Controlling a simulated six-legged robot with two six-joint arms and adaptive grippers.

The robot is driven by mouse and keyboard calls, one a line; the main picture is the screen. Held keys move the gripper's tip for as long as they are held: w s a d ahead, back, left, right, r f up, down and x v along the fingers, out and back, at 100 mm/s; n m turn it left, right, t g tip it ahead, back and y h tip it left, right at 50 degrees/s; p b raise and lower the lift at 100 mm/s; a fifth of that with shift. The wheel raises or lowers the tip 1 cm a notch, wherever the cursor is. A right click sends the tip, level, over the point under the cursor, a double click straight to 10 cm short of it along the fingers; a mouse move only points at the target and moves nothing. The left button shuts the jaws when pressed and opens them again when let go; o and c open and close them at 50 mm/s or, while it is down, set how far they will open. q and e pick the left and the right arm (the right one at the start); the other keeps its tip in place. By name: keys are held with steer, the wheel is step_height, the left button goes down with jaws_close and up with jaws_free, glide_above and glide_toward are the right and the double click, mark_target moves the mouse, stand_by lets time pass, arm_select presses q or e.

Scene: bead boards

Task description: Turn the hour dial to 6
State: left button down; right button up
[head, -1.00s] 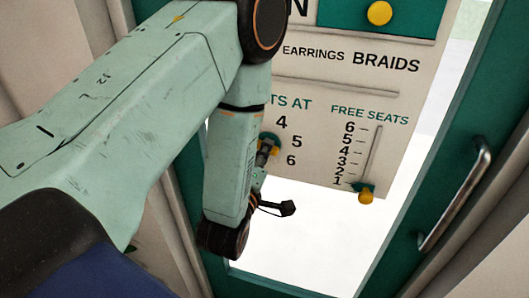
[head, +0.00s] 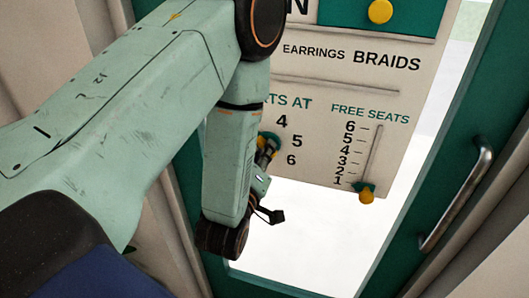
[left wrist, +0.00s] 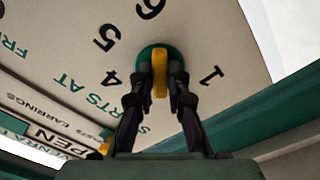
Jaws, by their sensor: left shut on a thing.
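The hour dial is a green disc (left wrist: 145,57) with a yellow bar handle (left wrist: 160,73) across it, on the cream sign board (left wrist: 215,35). My left gripper (left wrist: 160,90) is shut on the yellow handle in the left wrist view. The bar stands nearly upright there, its upper end towards the 6 (left wrist: 150,8). I cannot tell which end is the pointer. The 4, 5 and 1 also show around the dial. In the head view my left gripper (head: 267,150) reaches the dial, whose green edge (head: 270,136) is mostly hidden behind my arm. My right gripper is not in view.
A free-seats slider with a yellow knob (head: 366,196) sits right of the dial, near 1. Another yellow knob (head: 380,12) is on the green panel above. A metal door handle (head: 455,195) is at the right on the green frame.

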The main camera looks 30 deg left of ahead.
arm_select(q)
steer(key=shift+s+a+f+m+p, duration=0.1)
steer(key=shift+m+p, duration=1.05)
steer(key=shift+m, duration=7.5)
steer(key=shift+s+a+f+m+p, duration=0.1)
steer(key=shift+m+p, duration=1)
steer(key=shift+m, duration=7.55)
